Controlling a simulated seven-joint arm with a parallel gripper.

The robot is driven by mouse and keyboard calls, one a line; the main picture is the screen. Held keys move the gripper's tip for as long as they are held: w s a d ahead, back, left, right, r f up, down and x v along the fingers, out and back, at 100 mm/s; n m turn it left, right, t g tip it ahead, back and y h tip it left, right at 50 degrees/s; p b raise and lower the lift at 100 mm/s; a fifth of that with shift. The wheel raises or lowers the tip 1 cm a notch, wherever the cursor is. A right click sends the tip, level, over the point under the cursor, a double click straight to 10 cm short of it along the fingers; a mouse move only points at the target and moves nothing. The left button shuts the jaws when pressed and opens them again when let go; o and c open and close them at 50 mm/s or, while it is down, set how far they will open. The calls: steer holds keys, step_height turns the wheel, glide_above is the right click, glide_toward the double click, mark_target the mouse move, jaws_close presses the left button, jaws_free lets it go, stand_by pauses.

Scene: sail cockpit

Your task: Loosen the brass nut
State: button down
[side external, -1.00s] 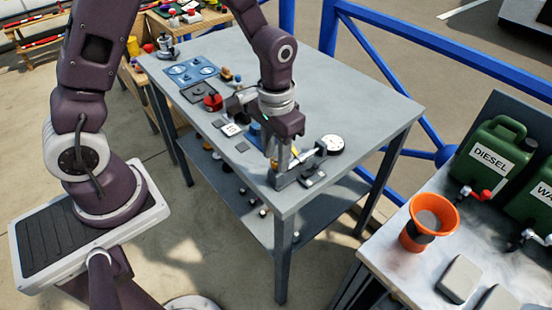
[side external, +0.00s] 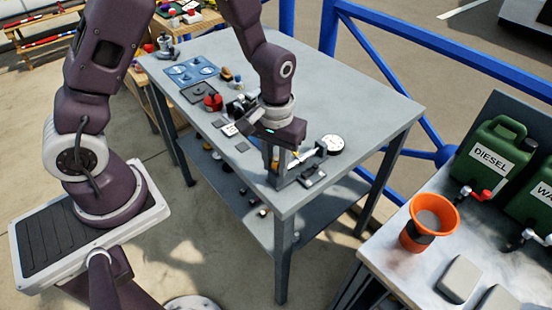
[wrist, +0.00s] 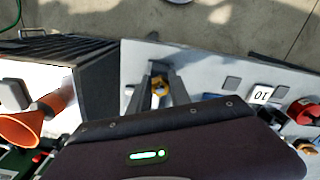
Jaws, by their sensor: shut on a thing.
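The brass nut (wrist: 159,84) shows gold in the wrist view, between the tips of my gripper's two fingers. My gripper (wrist: 158,92) is shut on it and points down over the near end of the grey workbench (side external: 330,100). In the side external view my gripper (side external: 283,160) is at a small grey fixture (side external: 288,180) near the bench's front corner. A small yellowish spot shows there by the fingers, but the nut's shape is mostly hidden.
A round white-faced gauge (side external: 333,144) stands just right of the fixture. A red knob-like part (side external: 213,102), a blue panel (side external: 190,71) and several small parts lie left and behind. An orange funnel (side external: 430,223) and green diesel can (side external: 494,152) stand on another bench at right. The main bench's right side is clear.

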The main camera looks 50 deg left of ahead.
mark_target(276, 161)
steer(key=n, duration=1)
steer(key=shift+n, duration=0.3)
steer(key=n, duration=0.6)
steer(key=c, duration=1.6)
jaws_free()
steer(key=shift+n, duration=0.5)
steer(key=shift+o, duration=0.5)
steer(key=shift+r, duration=3.5)
